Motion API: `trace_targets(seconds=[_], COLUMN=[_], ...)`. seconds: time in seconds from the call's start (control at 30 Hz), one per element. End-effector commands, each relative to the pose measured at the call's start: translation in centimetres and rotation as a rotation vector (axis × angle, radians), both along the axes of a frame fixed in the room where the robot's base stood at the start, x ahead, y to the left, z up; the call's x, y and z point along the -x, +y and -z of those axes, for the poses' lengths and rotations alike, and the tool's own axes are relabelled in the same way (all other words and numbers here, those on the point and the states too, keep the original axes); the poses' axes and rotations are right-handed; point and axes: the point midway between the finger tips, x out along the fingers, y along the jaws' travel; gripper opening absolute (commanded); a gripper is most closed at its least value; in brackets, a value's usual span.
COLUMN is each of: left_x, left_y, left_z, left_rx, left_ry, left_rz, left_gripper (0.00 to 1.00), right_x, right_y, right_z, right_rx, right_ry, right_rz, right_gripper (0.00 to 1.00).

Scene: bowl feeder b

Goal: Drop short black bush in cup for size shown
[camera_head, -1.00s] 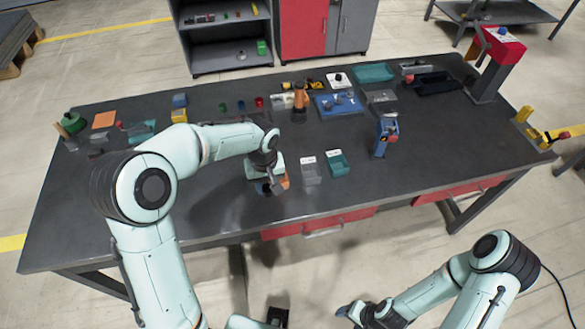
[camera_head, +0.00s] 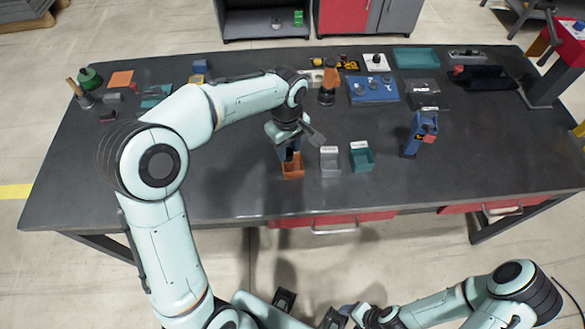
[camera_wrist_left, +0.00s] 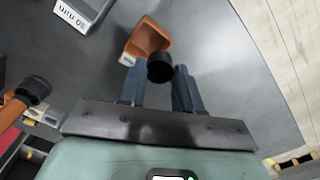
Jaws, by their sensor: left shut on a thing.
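My left gripper (camera_head: 289,156) is shut on a short black bush. In the left wrist view the bush (camera_wrist_left: 160,67) is a dark round piece between the blue fingers of the gripper (camera_wrist_left: 160,82). The orange cup (camera_head: 292,170) stands just below the fingertips in the head view. In the left wrist view the orange cup (camera_wrist_left: 149,38) shows right beyond the bush, which overlaps its edge; the gap between them cannot be judged. A grey cup (camera_head: 330,162) and a teal cup (camera_head: 362,158) stand to its right. My right gripper (camera_head: 352,312) is low, off the table; its jaws are unclear.
The dark table (camera_head: 220,190) has free room left and in front of the cups. A blue device (camera_head: 420,134) stands right of the cups. An orange-and-black upright piece (camera_head: 327,88) and a blue tray (camera_head: 373,90) are behind.

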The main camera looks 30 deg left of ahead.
Motion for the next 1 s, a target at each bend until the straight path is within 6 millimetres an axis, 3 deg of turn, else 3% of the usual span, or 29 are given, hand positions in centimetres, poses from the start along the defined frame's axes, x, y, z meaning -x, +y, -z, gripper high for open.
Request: trace_targets(seconds=[0.3,0.33,0.4,0.77,1.0], left_x=[-0.1,-0.1,-0.1,-0.1,-0.2], left_y=[0.0,0.0,0.0,0.0,0.0], left_z=[0.4,0.4,0.4,0.0,-4.0], left_rx=[0.000,0.000,0.000,0.000,0.001], left_ry=[-0.002,-0.002,-0.002,-0.002,-0.008], left_rz=[0.000,0.000,0.000,0.000,-0.001], left_gripper=[0.00,0.40,0.63,0.64,0.64], right_x=[0.1,0.1,0.1,0.1,-0.3], right_y=[0.0,0.0,0.0,0.0,0.0], right_z=[0.3,0.3,0.3,0.2,-0.4], right_rx=[0.000,0.000,0.000,0.000,0.000], right_ry=[0.001,0.001,0.001,0.001,-0.003], right_rz=[0.000,0.000,0.000,0.000,0.000], right_gripper=[0.66,0.66,0.66,0.66,0.66])
